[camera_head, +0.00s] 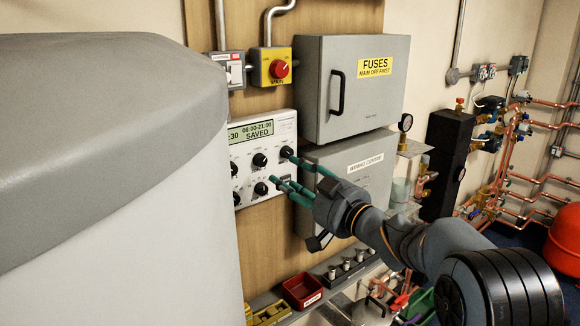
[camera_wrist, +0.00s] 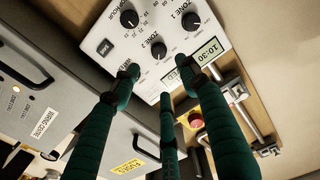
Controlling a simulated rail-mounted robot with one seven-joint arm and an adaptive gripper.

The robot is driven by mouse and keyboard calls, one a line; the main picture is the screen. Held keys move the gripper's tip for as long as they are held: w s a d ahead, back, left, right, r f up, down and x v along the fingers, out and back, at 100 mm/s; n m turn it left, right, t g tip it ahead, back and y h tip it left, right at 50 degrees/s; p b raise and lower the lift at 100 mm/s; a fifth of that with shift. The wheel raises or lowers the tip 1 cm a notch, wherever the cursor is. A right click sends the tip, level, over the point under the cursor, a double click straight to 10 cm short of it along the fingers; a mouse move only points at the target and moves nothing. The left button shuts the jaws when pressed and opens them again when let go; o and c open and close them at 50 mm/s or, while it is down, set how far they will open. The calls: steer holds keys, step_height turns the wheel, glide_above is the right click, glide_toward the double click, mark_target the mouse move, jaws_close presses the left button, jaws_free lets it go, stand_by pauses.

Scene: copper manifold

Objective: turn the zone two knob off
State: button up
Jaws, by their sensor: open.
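The zone two knob (camera_wrist: 158,50) is a black dial on a white control panel (camera_wrist: 104,20), above the fingertips in the wrist view. Its white mark is too small to read. In the head view, the upper right knob (camera_head: 286,151) of the panel appears to be the same one. My gripper (camera_head: 283,176) has green fingers spread open and empty in front of the panel's right edge. In the wrist view my gripper (camera_wrist: 158,79) has its fingertips around the line to the knob, apart from it as far as I can tell.
The zone one knob (camera_wrist: 191,21) and another knob (camera_wrist: 129,18) sit close by. Grey fuses (camera_head: 350,90) and wiring control (camera_head: 368,170) boxes stand right of the panel. A red rotary switch (camera_head: 279,69) is above; a red bin (camera_head: 302,290) is below.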

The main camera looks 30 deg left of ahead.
mark_target(263, 161)
steer(key=p+x, duration=0.4)
steer(key=x, duration=0.5)
steer(key=shift+s+r, duration=0.1)
steer(key=shift+s, duration=0.05)
steer(key=shift+x, duration=0.8)
steer(key=shift+d, duration=0.1)
steer(key=shift+c, duration=1)
